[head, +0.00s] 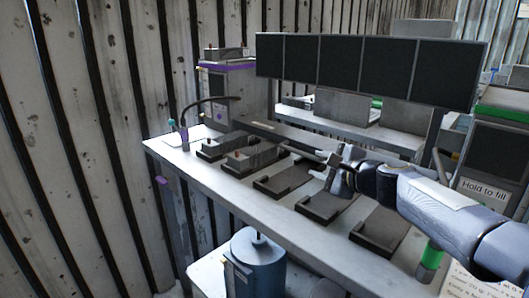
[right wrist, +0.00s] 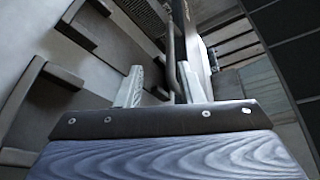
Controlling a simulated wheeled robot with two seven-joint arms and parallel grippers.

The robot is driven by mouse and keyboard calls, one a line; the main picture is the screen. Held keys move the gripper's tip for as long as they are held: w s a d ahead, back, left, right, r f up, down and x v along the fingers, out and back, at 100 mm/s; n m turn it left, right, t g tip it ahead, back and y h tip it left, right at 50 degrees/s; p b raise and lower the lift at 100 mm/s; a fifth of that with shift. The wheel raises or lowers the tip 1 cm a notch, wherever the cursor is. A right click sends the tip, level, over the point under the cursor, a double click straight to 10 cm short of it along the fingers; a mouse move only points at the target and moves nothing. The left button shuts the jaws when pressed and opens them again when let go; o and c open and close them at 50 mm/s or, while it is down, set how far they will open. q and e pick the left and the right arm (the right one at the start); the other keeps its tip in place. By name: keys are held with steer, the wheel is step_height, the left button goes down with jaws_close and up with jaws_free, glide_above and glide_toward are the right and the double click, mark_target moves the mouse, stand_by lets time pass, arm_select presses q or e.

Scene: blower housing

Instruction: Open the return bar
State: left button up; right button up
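My right gripper (head: 334,165) reaches in from the right over the middle of the bench, above the row of dark trays. In the right wrist view its two pale fingers (right wrist: 161,88) stand apart with a gap between them. A slim grey bar (right wrist: 170,45) shows beyond that gap, nearer the right finger; I cannot tell whether it touches. It may be the return bar, but I cannot identify that bar surely in either view. My left gripper is not in view.
The pale bench (head: 225,178) carries several dark trays, one being a tray (head: 380,232) near the right end. Dark panels (head: 365,68) stand above the back. A thin curved lamp (head: 205,101) rises at the left end. A blue-grey motor-like unit (head: 257,262) stands in front.

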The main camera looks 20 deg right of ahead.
mark_target(303, 154)
steer(key=shift+m, duration=0.5)
steer(key=x, duration=0.3)
steer(key=d+x, duration=0.1)
steer(key=x, duration=0.1)
steer(key=r+x, duration=0.1)
steer(key=x, duration=0.2)
steer(key=shift+w+d+f+p, duration=0.1)
steer(key=shift+w+d+p, duration=0.05)
steer(key=shift+w+p, duration=0.3)
steer(key=shift+w+f, duration=0.15)
steer(key=shift+w, duration=0.45)
jaws_close()
